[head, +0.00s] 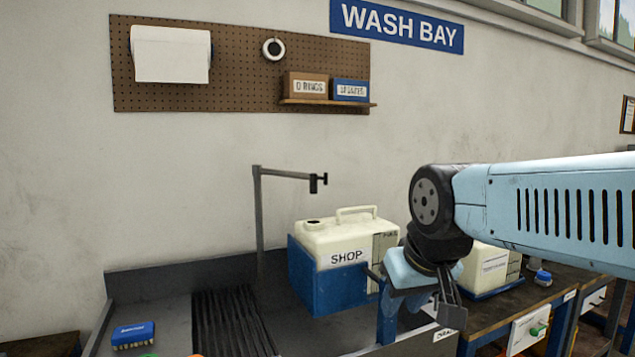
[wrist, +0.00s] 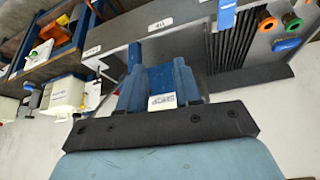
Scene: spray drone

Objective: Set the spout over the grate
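The spout (head: 288,174) is a thin grey arm on an upright post at the back of the wash bench. It points right and ends in a black nozzle, which shows above the cream SHOP jug (head: 335,238) and right of the grate. The dark slatted grate (head: 228,325) is at the bench's front left; it also shows at the upper right of the wrist view (wrist: 240,35). My gripper (head: 425,302) hangs right of the jug, pointing down, well right of the spout and apart from it. Its fingertips are unclear. The spout cannot be made out in the wrist view.
The SHOP jug stands in a blue tray (head: 308,282) between the grate and my gripper. A second cream jug (head: 488,262) stands on the right bench. A blue brush (head: 133,335) lies left of the grate. The wall behind carries a pegboard (head: 235,75).

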